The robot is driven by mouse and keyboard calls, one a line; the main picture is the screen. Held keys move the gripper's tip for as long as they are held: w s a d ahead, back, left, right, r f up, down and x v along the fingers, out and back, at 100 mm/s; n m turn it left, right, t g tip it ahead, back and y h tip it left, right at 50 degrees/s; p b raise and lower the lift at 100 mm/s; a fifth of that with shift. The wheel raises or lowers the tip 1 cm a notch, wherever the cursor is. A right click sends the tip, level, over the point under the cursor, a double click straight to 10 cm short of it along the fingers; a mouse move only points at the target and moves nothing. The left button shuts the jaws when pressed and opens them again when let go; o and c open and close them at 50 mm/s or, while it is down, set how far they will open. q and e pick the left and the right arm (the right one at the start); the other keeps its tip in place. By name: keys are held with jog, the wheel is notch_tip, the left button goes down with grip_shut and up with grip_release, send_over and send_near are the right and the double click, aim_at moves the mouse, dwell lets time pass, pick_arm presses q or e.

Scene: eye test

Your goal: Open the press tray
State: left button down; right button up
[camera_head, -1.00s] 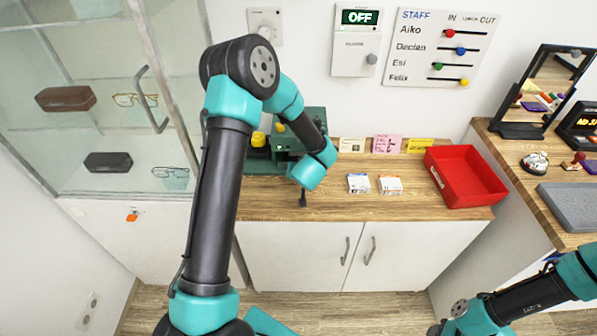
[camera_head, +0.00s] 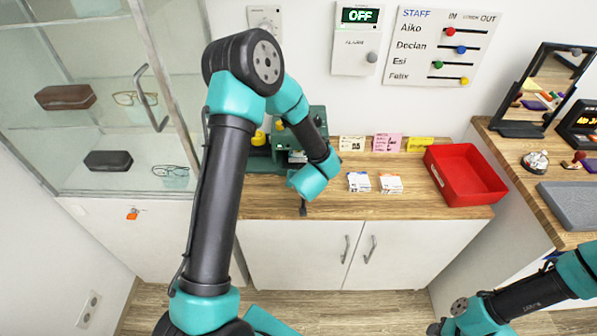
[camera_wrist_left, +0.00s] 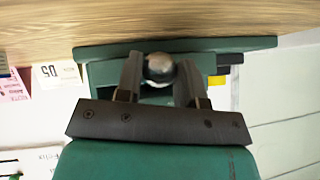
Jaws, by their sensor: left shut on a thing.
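The green press (camera_head: 262,155) stands on the wooden counter, partly hidden behind my left arm in the head view. In the left wrist view, its green body (camera_wrist_left: 101,72) and long green base edge (camera_wrist_left: 240,43) show. My left gripper (camera_wrist_left: 160,75) is shut on a round silvery knob (camera_wrist_left: 160,66) at the press's tray front, one finger on each side. How far the tray stands out is hard to tell. My right arm enters at the lower right; its gripper is out of frame.
A red bin (camera_head: 470,178) and two small card stacks (camera_head: 389,184) are on the counter to the right, with note cards (camera_head: 387,143) behind. A glass cabinet (camera_head: 110,130) stands close on the left. The counter's front middle is clear.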

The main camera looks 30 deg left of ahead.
pick_arm(q)
jog(key=s+d, duration=0.1)
jog(key=s, duration=0.1)
jog(key=s+d, duration=0.1)
jog(key=s, duration=0.1)
jog(key=s+d, duration=0.1)
jog(key=s, duration=0.1)
jog(key=shift+d, duration=0.3)
jog(key=c, duration=0.7)
grip_release()
jog(key=shift+c, duration=0.2)
jog(key=v, duration=1.7)
jog(key=shift+s+d, duration=0.1)
jog(key=shift+d, duration=0.05)
